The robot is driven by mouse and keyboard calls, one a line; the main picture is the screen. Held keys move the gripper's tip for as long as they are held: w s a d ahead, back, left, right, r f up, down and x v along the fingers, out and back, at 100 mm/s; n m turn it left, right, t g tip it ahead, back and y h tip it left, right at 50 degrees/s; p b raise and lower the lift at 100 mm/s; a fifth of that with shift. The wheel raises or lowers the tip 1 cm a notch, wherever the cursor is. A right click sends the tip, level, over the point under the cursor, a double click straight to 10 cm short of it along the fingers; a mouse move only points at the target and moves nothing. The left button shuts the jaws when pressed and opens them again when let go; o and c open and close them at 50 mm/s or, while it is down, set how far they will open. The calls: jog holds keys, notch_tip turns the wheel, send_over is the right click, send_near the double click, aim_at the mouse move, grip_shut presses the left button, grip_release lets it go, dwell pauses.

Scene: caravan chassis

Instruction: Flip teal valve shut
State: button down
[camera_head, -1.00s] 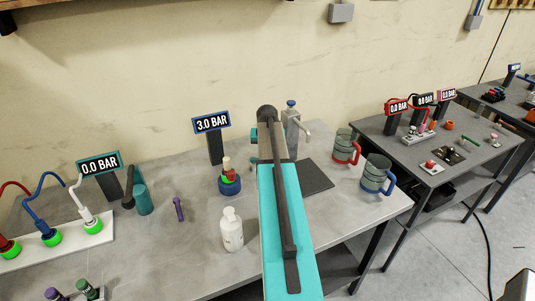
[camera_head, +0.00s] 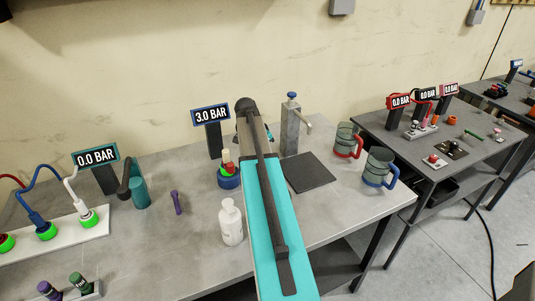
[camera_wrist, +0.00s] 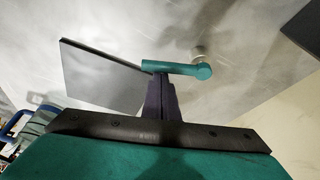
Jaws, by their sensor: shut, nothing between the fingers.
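The teal valve handle (camera_wrist: 176,67) shows in the wrist view as a flat lever lying crosswise, with its round pivot end at the right by a pale metal stub. My gripper (camera_wrist: 158,82) is shut and empty. In the head view my arm hides the fingertips and most or all of the valve.
A grey post with a blue-topped tap (camera_head: 291,125) stands right of my arm, behind a dark mat (camera_head: 308,172). Two mugs (camera_head: 378,168) are farther right. A white bottle (camera_head: 231,222) and a red-and-green stack on a blue base (camera_head: 228,181) stand close left. A 3.0 BAR display (camera_head: 211,114) is behind.

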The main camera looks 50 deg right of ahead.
jog(key=shift+a+f+m, duration=0.1)
jog(key=shift+a+m, duration=0.3)
jog(key=shift+m, duration=0.1)
jog(key=shift+a+b, duration=0.55)
jog(key=shift+a, duration=0.2)
jog(key=d, duration=0.2)
jog(key=s+d+r, duration=0.1)
jog(key=shift+s+d, duration=0.1)
jog(key=shift+d, duration=0.2)
jog(key=shift+r, duration=0.35)
jog(key=b+v, duration=0.2)
jog(key=v, duration=0.7)
jog(key=shift+w, duration=0.4)
jog(key=shift+r, duration=0.1)
